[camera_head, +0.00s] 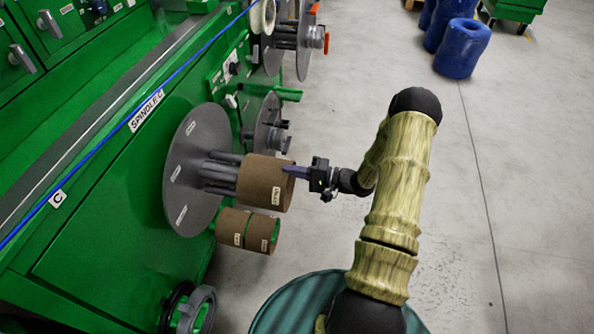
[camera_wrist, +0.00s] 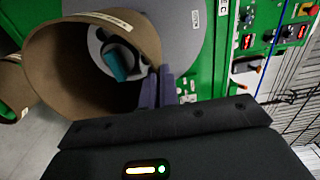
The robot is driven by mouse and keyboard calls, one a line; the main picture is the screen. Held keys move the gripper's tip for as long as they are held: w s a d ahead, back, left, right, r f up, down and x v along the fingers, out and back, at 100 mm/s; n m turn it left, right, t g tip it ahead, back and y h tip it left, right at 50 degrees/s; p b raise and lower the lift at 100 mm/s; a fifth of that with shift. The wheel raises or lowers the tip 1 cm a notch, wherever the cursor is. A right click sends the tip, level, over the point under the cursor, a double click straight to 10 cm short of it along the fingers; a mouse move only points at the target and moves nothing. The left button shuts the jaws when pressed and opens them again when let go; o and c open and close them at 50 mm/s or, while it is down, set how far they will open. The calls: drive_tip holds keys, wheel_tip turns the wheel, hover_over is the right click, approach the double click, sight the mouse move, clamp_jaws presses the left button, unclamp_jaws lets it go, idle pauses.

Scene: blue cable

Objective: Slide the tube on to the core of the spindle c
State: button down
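A brown cardboard tube (camera_head: 264,182) is level with the core (camera_head: 219,172) of spindle C, whose grey rods stick out from a large grey disc (camera_head: 192,165). The rods meet the tube's left end; how far they reach inside is hidden in the head view. In the wrist view I look into the open end of the tube (camera_wrist: 62,75), and a teal-tipped part of the core (camera_wrist: 117,63) shows within its opening. My gripper (camera_head: 290,171) has its purple fingers (camera_wrist: 157,88) closed on the tube's near rim, one on each side of the wall.
Two more brown tubes (camera_head: 247,231) sit on a holder just below. The green machine (camera_head: 110,225) carries a "SPINDLE C" label (camera_head: 147,110) and a blue cable (camera_head: 120,146). Other spindles (camera_head: 283,37) stand farther back.

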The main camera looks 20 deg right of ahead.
sight(245, 162)
drive_tip(key=shift+p+x, duration=0.35)
drive_tip(key=shift+x, duration=6.8)
drive_tip(key=shift+w+a+r, duration=0.1)
drive_tip(key=shift+a+r, duration=0.05)
drive_tip(key=shift+a+f, duration=0.1)
drive_tip(key=shift+f, duration=0.5)
drive_tip(key=c, duration=1.6)
unclamp_jaws()
drive_tip(key=shift+a+f, duration=0.1)
